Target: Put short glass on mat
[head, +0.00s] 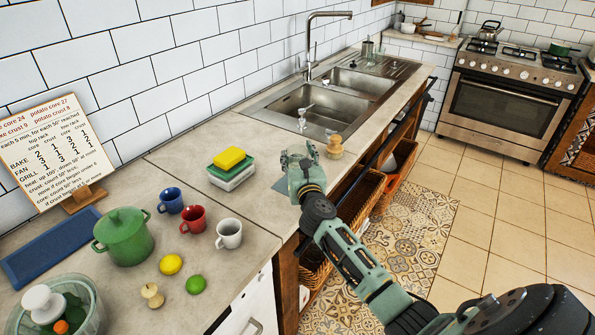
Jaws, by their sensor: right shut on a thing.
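My right gripper (299,165) reaches in from the lower right and is low over the counter between the sponges and the sink. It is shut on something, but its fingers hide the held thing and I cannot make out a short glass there. A flat grey-blue patch (280,184), which may be the mat, shows just left of the gripper and is mostly covered by it. I cannot tell whether the held thing touches it. A dark blue flat rectangle (50,247) lies at the far left of the counter. My left gripper is not in view.
Yellow and green sponges (231,164) sit left of the gripper. A wooden item (335,147) stands right of it, and a small dispenser (302,119) behind. Mugs (229,233), a green pot (124,236) and fruit crowd the left. The sink (308,108) lies behind.

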